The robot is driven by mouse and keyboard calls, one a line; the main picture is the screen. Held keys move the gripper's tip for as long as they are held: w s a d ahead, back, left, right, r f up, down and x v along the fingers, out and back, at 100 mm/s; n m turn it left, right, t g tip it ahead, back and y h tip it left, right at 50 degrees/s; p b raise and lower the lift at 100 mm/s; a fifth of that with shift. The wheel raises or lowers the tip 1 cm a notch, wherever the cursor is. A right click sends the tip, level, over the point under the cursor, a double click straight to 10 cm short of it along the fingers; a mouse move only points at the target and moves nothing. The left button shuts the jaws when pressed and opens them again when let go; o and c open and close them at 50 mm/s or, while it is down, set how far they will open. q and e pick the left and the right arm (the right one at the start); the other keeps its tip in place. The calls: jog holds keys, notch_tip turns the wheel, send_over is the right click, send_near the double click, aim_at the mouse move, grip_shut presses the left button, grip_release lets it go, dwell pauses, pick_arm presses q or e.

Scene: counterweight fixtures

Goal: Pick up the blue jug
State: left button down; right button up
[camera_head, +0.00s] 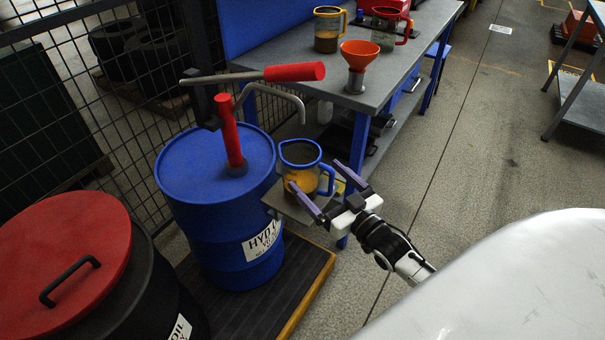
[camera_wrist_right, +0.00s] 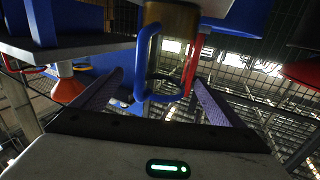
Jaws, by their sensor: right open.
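The blue jug (camera_head: 300,168) has a clear body, a blue rim, a blue handle and amber liquid low inside. It stands upright on a small grey shelf (camera_head: 291,208) beside the blue drum, below the pump's spout. My right gripper (camera_head: 315,175) is open, with its two purple fingers reaching toward the jug's handle side. In the right wrist view, the jug's blue handle (camera_wrist_right: 150,66) lies between the open fingers (camera_wrist_right: 159,78), with the brownish jug body (camera_wrist_right: 172,28) beyond. I cannot tell whether the fingers touch it. My left gripper is not in view.
The blue drum (camera_head: 222,215) carries a red hand pump (camera_head: 229,130) with a curved spout (camera_head: 296,101) close above the jug. A workbench (camera_head: 405,60) behind holds a yellow-handled jug (camera_head: 327,30), a red-handled jug (camera_head: 386,28) and an orange funnel (camera_head: 360,54). A red-lidded bin (camera_head: 70,250) stands left.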

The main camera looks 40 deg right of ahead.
aim_at(291, 153)
jog(key=shift+w+a, duration=0.15)
jog(key=shift+w, duration=1.45)
jog(key=shift+w+a, duration=0.1)
jog(key=shift+w, duration=1.45)
jog(key=c, duration=1.3)
jog(key=shift+r, duration=0.15)
jog(key=shift+c, duration=1.3)
jog(key=shift+r, duration=0.1)
